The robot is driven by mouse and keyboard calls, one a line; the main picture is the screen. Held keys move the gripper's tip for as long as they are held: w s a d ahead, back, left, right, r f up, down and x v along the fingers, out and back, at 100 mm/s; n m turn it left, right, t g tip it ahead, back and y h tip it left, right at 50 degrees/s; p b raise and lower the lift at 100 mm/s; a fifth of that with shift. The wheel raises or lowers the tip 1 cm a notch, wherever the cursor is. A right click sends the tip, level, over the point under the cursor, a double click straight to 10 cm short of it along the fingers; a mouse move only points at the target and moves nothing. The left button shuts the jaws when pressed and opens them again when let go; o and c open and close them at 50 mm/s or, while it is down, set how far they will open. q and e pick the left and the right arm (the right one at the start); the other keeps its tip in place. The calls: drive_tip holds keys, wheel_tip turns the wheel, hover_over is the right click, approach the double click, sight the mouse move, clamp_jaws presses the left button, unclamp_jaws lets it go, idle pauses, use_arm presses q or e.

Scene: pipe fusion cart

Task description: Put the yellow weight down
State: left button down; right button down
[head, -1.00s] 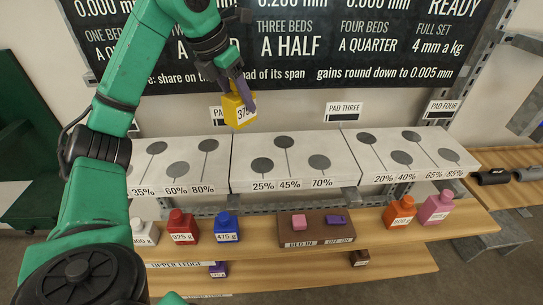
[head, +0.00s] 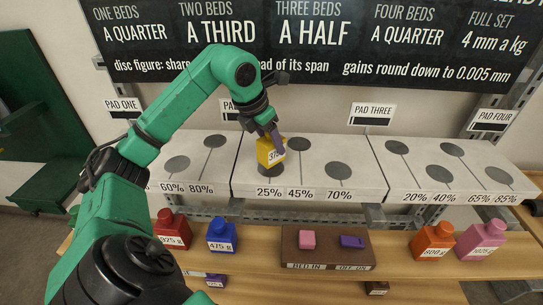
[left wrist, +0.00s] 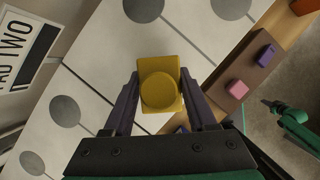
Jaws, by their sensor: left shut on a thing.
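The yellow weight (head: 268,151) is held by my left gripper (head: 273,138) at the front of the middle white slab (head: 305,160). It is upright, directly over the grey disc (head: 271,171) marked 25%. I cannot tell whether its base touches the disc. In the left wrist view the yellow weight (left wrist: 160,88) sits between the two dark fingers of the left gripper (left wrist: 160,98), which are shut on its sides. Part of a green arm with a dark end (left wrist: 281,110), likely my right, shows at the right of that view; its jaws are unclear.
Red (head: 172,229), blue (head: 222,235), orange (head: 433,240) and pink (head: 481,241) weights stand on the wooden shelf (head: 262,258) below. A brown block (head: 328,248) there carries pink and purple pieces. The other discs on the middle slab are bare.

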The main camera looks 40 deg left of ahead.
use_arm(q)
wheel_tip(320, 180, down, 2)
drive_tip(key=shift+s+f, duration=0.2)
drive_tip(key=shift+f, duration=0.1)
drive_tip(key=shift+r, duration=0.1)
drive_tip(key=shift+c, duration=1.3)
unclamp_jaws()
drive_tip(key=shift+o, duration=0.3)
